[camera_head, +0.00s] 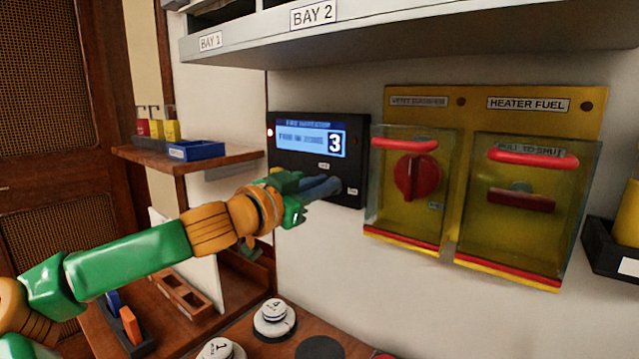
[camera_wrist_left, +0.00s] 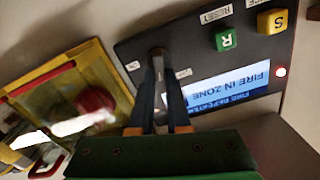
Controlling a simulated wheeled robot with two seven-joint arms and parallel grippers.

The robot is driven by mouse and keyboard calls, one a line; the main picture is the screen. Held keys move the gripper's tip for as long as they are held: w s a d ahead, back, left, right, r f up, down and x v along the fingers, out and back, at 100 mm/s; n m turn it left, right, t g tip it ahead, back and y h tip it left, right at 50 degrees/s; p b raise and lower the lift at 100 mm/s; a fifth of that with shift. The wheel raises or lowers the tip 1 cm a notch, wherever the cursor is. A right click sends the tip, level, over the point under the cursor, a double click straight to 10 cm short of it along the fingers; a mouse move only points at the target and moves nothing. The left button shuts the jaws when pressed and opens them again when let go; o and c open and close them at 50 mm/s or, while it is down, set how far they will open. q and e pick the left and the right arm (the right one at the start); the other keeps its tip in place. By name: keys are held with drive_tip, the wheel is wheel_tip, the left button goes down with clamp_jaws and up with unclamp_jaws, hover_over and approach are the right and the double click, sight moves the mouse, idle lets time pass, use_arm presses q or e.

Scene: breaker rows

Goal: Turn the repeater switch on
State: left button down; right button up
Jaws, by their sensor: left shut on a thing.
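The repeater panel (camera_head: 357,160) is a black box on the wall. Its blue screen (camera_head: 305,140) reads "FIRE IN ZONE" beside a large 3; the wrist view shows the screen (camera_wrist_left: 215,92) upside down. My left gripper (camera_head: 335,183) reaches in from the left to the panel's lower part. In the wrist view its two fingers (camera_wrist_left: 160,62) are together on the repeater switch (camera_wrist_left: 157,51), which they mostly hide. The switch's exact angle is hidden. My right gripper is not in view.
A green R button (camera_wrist_left: 226,40) and a yellow S button (camera_wrist_left: 272,21) are on the same panel. To the right hangs a yellow board (camera_head: 453,115) with covered red handles. A shelf (camera_head: 420,42) is above, and a wooden ledge (camera_head: 225,160) with a blue tray (camera_head: 197,150) is left.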

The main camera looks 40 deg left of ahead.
use_arm(q)
drive_tip(key=shift+d+f+m+p, duration=0.15)
drive_tip(key=shift+m, duration=2.3)
drive_tip(key=shift+d+f+m+p, duration=0.1)
drive_tip(key=shift+f+m, duration=0.1)
drive_tip(key=shift+m, duration=2.2)
drive_tip(key=shift+d+f+m+p, duration=0.15)
drive_tip(key=shift+m, duration=2.3)
drive_tip(key=c, duration=0.9)
unclamp_jaws()
drive_tip(key=shift+w+f, duration=0.1)
